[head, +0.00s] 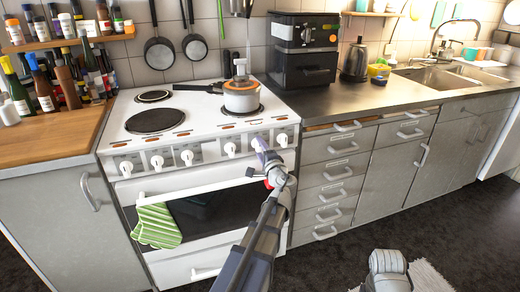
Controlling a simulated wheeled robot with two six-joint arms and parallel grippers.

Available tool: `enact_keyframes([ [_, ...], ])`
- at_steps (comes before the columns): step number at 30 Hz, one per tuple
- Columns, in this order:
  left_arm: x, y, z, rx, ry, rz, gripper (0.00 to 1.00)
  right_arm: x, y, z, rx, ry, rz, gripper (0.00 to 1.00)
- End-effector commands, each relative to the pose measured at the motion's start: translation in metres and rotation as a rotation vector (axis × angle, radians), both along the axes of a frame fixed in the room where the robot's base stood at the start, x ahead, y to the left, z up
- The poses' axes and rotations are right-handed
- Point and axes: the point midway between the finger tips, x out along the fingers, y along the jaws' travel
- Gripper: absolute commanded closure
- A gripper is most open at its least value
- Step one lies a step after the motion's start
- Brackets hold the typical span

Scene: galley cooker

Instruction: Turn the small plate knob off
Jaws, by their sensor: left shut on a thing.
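The white cooker (190,130) has a row of white knobs along its front panel. My left gripper (264,150) is at this row, shut on the knob (257,142) second from the right. The fingers hide most of that knob, so I cannot tell its angle. The rightmost knob (282,139) is just beside the gripper, and another knob (230,149) is to its left. A small plate (153,96) is at the back left of the hob.
An orange and white pot (241,98) stands on the right of the hob, with a dark pan handle beside it. A larger plate (155,120) is bare. A green striped towel (156,226) hangs on the oven handle (195,185) below the knobs.

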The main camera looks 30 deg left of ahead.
Motion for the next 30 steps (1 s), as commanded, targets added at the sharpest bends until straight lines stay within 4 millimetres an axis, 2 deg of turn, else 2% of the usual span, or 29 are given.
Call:
enact_keyframes([
  [20,0.0032,-0.001,0.0016,-0.029,-0.04,-0.006,0.93,0.0,0.0,0.0007,0.0,0.0,0.0,0.5],
  [21,0.0033,-0.001,0.0016,-0.029,-0.04,-0.006,0.34,0.0001,0.0,0.0008,0.0,0.0,0.0,0.5],
  [28,0.002,-0.0005,0.0009,-0.03,-0.039,-0.003,0.08,0.0,0.0001,0.0005,0.0,0.0,0.0,0.5],
  [30,0.0015,-0.0004,0.0009,-0.03,-0.039,-0.003,0.07,0.0,0.0,0.0004,0.0,0.0,0.0,0.5],
])
